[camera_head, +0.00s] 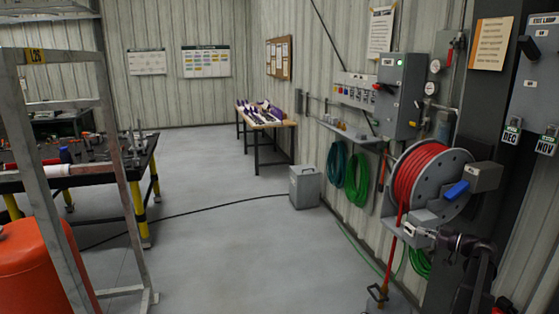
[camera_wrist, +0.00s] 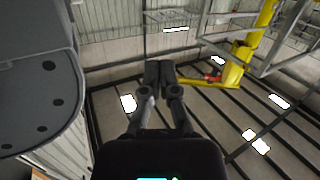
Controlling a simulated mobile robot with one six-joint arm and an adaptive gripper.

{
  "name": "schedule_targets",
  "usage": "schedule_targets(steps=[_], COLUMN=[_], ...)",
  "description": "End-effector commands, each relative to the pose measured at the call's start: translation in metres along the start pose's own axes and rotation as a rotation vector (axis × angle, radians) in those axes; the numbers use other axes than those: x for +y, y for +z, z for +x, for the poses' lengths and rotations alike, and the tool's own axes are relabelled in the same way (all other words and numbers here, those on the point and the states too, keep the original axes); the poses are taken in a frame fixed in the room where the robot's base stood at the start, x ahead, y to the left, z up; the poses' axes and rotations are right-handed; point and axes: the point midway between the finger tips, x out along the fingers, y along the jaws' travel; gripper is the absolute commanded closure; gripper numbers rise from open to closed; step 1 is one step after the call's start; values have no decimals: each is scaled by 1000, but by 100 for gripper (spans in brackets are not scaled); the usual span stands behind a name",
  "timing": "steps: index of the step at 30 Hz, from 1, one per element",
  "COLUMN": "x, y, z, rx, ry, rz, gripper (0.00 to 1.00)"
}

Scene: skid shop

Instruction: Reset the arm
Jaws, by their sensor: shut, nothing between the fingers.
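My gripper (camera_wrist: 160,70) shows in the middle of the wrist view, with its two dark fingers together and nothing between them. In the head view, a dark part of my arm (camera_head: 470,246) shows at the lower right, in front of the wall by the red hose reel (camera_head: 432,185). I cannot make out the fingers clearly in that view. In the wrist view, a large grey surface with round holes (camera_wrist: 35,90) is close on the left, apart from the fingers.
A grey metal frame (camera_head: 115,140) and an orange tank (camera_head: 38,270) stand at the left. A grey box (camera_head: 304,187) sits by the wall, and a black cable (camera_head: 190,212) crosses the floor. The middle floor (camera_head: 235,255) is otherwise clear. A yellow structure (camera_wrist: 235,72) shows beyond my gripper.

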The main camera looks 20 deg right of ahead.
Motion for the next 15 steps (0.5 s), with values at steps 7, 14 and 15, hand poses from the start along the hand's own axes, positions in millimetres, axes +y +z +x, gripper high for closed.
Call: schedule_targets(steps=[7,14,15], x=[-67,-130,-141], y=[19,36,39], z=[80,138,146], rx=[-154,-314,-344], ry=[-132,-221,-234], rz=[142,255,273], gripper=[100,100,100])
